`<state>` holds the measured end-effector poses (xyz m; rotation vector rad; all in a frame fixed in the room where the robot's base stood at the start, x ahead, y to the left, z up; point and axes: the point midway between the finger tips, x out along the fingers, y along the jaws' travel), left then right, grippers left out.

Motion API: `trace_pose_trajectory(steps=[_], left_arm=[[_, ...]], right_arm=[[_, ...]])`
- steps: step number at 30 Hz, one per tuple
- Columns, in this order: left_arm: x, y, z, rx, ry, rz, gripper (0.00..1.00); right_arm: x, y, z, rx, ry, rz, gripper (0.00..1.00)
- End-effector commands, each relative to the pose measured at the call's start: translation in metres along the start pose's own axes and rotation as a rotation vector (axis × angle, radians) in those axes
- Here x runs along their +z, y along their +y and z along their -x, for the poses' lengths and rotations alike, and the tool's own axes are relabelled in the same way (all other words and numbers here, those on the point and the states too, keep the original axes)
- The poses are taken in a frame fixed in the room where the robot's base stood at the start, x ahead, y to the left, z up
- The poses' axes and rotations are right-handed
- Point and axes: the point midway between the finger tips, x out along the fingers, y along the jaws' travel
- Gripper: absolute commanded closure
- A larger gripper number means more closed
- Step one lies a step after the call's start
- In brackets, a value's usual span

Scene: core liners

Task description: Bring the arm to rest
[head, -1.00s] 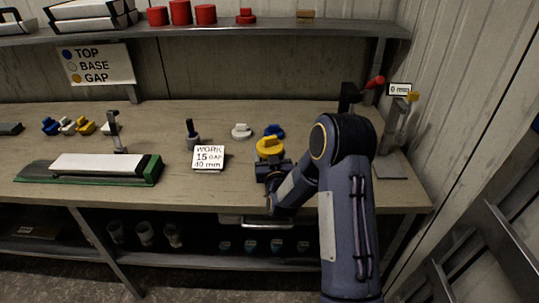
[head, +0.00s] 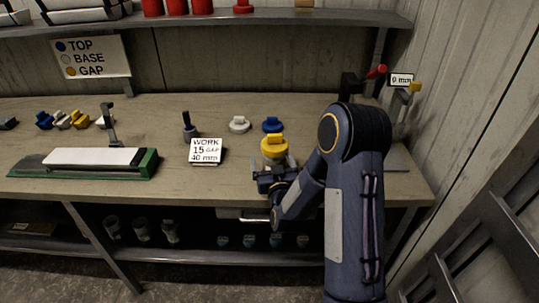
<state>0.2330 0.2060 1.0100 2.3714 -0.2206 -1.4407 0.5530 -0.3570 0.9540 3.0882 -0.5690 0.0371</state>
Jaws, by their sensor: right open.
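My right arm reaches in from the lower right over the bench (head: 330,190). Its gripper (head: 272,176) is open near the bench's front edge, just in front of and below a yellow knobbed piece (head: 274,147). I cannot tell whether the gripper touches that piece or what carries it. A blue knobbed piece (head: 272,124) and a white one (head: 239,124) stand behind on the bench. A white work card (head: 206,150) stands to the gripper's left. My left gripper is not in view.
A green-edged tray with a white slab (head: 95,157) lies at the left. Several coloured pieces (head: 62,120) stand behind it. A device with a red handle (head: 376,72) and a small display (head: 401,79) stand at the back right. A shelf (head: 200,24) runs above.

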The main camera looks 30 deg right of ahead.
Motion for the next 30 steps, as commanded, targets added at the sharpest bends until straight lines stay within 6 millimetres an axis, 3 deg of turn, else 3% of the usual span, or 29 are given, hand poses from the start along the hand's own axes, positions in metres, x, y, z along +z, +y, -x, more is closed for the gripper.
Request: trace_pose_trajectory(steps=[6, 13, 20, 26, 30], left_arm=[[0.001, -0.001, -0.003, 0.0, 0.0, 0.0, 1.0], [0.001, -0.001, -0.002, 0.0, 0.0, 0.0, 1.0], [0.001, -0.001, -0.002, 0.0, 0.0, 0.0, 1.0], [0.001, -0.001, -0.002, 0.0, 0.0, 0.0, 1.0], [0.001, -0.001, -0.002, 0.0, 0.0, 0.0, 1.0]], right_arm=[[-0.009, -0.001, 0.018, -0.002, 0.016, -0.003, 0.1], [-0.015, -0.002, 0.019, -0.008, 0.005, -0.013, 0.1], [-0.037, -0.009, 0.032, -0.077, -0.159, -0.099, 0.1], [-0.059, -0.022, 0.075, -0.187, -0.384, -0.188, 0.1], [-0.071, -0.033, 0.136, -0.292, -0.59, -0.233, 0.1]])
